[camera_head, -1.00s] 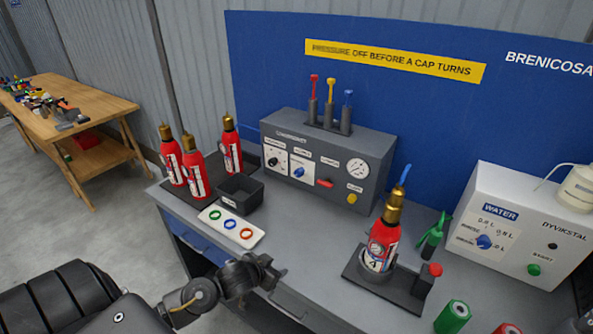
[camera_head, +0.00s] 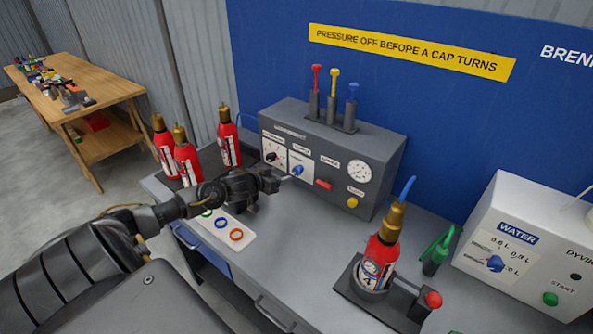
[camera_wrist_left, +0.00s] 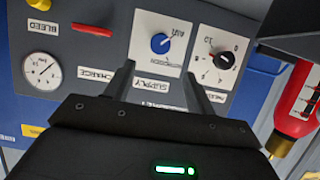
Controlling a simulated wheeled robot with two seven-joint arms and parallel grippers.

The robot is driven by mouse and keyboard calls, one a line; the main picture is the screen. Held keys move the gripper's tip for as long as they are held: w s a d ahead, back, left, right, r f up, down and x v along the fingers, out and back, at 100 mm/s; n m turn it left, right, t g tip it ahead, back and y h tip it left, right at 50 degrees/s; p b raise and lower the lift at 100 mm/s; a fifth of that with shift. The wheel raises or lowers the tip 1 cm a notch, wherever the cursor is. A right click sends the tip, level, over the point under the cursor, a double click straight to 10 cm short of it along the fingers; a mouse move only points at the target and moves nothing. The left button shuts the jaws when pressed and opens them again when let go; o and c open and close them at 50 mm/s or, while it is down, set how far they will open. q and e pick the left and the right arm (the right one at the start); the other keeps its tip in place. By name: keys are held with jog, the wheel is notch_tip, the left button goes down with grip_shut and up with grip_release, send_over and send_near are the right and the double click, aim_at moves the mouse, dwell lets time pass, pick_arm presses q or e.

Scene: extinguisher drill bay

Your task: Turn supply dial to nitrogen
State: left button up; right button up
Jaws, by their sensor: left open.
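The supply dial is a blue knob (camera_head: 298,170) on a white plate on the front of the grey panel box (camera_head: 388,165). In the left wrist view the blue knob (camera_wrist_left: 160,43) sits just beyond my fingertips, beside the SUPPLY label. The print on its plate is only partly readable. My left gripper (camera_head: 284,178) is open and empty in front of the panel, its fingers pointing at the dial. In the left wrist view its two fingers (camera_wrist_left: 160,75) stand apart, with the knob between their lines and not gripped. My right gripper is not in view.
A black knob (camera_wrist_left: 222,60) is beside the dial; a red charge lever (camera_head: 324,184), yellow bleed button (camera_head: 352,202) and gauge (camera_head: 359,173) are on its other side. Red extinguishers (camera_head: 187,163) stand left; another (camera_head: 380,257) stands in a holder at front right. A ring tray (camera_head: 240,246) lies below my arm.

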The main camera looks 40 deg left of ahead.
aim_at(295, 171)
pick_arm(q)
jog(key=p+x, duration=0.1)
jog(key=x, duration=0.7)
jog(key=shift+w+f, duration=0.2)
jog(key=shift+w, duration=0.2)
jog(key=shift+w+f, duration=0.3)
jog(key=shift+w, duration=0.3)
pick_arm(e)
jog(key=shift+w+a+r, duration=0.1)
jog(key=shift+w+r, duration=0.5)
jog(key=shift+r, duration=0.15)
pick_arm(q)
jog(key=c, duration=1)
